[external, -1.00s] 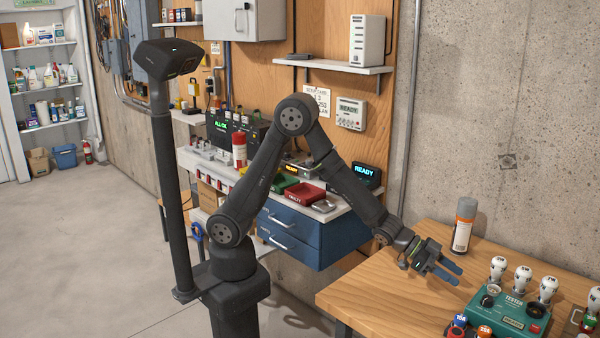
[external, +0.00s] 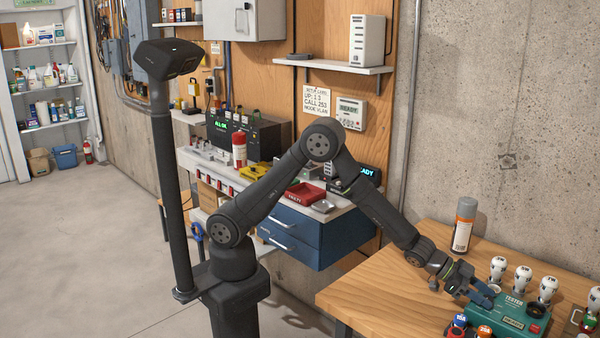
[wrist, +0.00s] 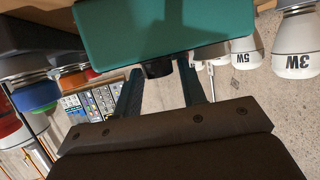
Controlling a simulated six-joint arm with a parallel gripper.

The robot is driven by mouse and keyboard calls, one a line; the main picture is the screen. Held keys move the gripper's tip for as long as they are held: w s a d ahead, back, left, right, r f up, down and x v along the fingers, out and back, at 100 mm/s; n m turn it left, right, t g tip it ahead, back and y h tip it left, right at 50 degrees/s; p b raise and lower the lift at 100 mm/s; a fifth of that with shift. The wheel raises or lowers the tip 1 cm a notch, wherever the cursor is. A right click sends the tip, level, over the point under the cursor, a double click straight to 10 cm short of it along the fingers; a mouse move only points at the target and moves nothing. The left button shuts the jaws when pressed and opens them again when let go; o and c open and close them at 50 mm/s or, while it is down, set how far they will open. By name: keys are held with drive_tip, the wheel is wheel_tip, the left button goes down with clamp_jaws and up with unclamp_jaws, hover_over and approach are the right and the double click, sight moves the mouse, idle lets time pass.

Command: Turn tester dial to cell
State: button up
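The tester (external: 510,316) is a green box with a labelled front on the wooden bench, at the lower right of the external view. It also fills the top middle of the wrist view (wrist: 150,30). My gripper (external: 484,294) is at the tester's left end, its fingers pointing down toward it and covering that part. In the wrist view the two fingers are spread, and a dark knob (wrist: 158,69) at the tester's edge shows between their tips. I cannot tell whether either finger touches it. The dial's setting marks are hidden.
White bulbs (external: 522,279) stand in a row behind the tester. A grey-topped spray can (external: 464,225) stands further back left. Small orange and blue items (external: 459,323) sit in front. The bench (external: 375,298) is clear on the left.

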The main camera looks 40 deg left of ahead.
drive_tip(key=c, duration=0.7)
drive_tip(key=shift+n+t, duration=0.6)
drive_tip(key=shift+t, duration=0.1)
drive_tip(key=o, duration=0.7)
drive_tip(key=shift+s, duration=0.1)
drive_tip(key=v, duration=1.7)
drive_tip(key=shift+r, duration=0.45)
drive_tip(key=shift+s, duration=0.1)
